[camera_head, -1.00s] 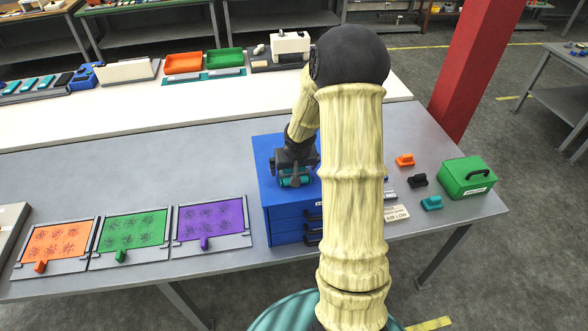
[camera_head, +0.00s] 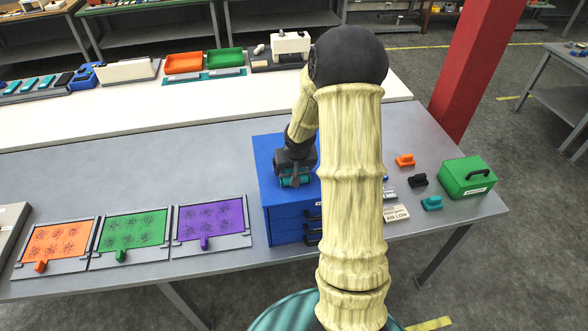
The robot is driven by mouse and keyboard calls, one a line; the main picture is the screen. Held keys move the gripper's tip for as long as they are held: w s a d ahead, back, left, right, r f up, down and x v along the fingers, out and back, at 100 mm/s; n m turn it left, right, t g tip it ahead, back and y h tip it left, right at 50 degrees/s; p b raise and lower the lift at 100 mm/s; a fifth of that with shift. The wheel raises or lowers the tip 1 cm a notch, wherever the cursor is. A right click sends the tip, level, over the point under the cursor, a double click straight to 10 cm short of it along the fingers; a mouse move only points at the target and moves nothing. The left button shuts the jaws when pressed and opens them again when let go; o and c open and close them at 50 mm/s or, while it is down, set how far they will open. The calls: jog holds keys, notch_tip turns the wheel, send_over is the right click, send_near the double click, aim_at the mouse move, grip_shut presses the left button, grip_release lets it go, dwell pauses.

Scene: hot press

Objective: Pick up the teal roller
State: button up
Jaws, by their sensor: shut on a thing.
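The teal roller (camera_head: 287,182) is at the top of the blue drawer cabinet (camera_head: 270,150), near its middle. My gripper (camera_head: 294,178) points down and is shut on the roller. The gripper hides part of the roller, and I cannot tell whether the roller touches the cabinet top. My upper arm covers the right part of the cabinet.
Orange, green and purple panels (camera_head: 210,220) lie along the front left of the grey table. A green toolbox (camera_head: 467,178) and small orange, black and teal (camera_head: 431,203) pieces sit at the right. A red pillar (camera_head: 478,65) rises behind. The table left of the cabinet's back is clear.

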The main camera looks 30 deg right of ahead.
jog(key=shift+r, duration=0.1)
notch_tip(320, 180, up, 10)
jog(key=shift+f, duration=0.1)
dwell(0.3)
jog(key=o, duration=0.4)
jog(key=shift+c, duration=0.4)
